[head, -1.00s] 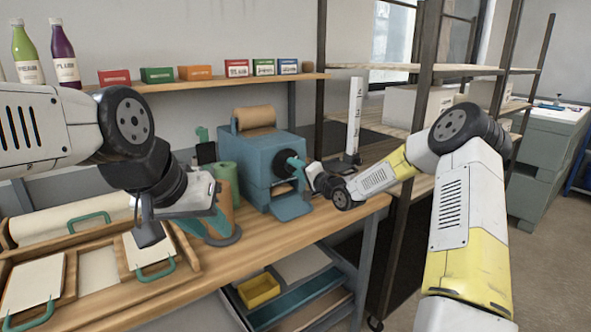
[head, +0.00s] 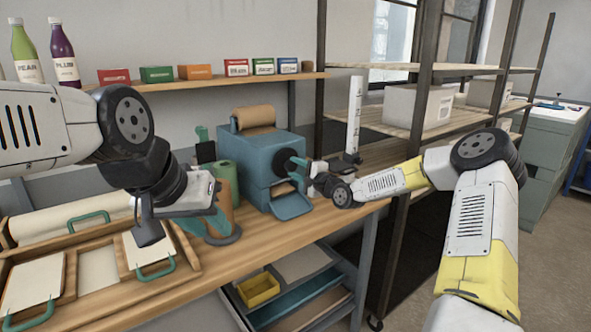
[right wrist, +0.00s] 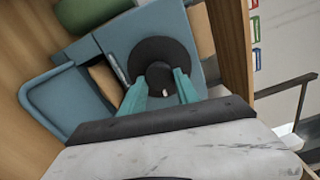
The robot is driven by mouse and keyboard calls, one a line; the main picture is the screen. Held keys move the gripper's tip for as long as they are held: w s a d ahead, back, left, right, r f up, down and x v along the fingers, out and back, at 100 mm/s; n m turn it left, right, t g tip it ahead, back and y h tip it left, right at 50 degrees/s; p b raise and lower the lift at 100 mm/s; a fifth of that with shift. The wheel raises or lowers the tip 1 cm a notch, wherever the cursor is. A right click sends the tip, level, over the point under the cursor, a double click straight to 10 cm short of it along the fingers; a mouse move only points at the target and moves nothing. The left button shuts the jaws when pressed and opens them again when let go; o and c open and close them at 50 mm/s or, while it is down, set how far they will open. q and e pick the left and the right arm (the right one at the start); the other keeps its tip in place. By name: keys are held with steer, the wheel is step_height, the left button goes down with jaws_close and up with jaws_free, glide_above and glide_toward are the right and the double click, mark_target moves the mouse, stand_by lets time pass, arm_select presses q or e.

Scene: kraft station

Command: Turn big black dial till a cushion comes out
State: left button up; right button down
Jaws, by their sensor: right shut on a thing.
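The big black dial (right wrist: 148,58) is a round disc on the side of the blue machine (head: 254,168). It also shows in the head view (head: 287,157), partly covered by my right gripper. My right gripper (right wrist: 160,80) is shut on the dial's central knob, with a teal finger on each side of it. It also shows in the head view (head: 302,164). A brown piece (head: 283,189) shows in the machine's front slot above the blue tray (head: 292,207); I cannot tell whether it is a cushion. My left gripper (head: 188,226) hangs over the bench; its jaw opening is unclear.
A brown paper roll (head: 255,117) sits on top of the machine. Green and brown rolls stand to its left. A wooden tray (head: 185,265) with pale panels and teal handles lies at the bench's left. A metal shelf rack (head: 424,75) stands on the right.

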stand_by(0.3)
steer(key=c, duration=0.9)
jaws_free()
steer(key=shift+s+d, duration=0.1)
steer(key=v, duration=0.7)
steer(key=shift+s+d, duration=0.2)
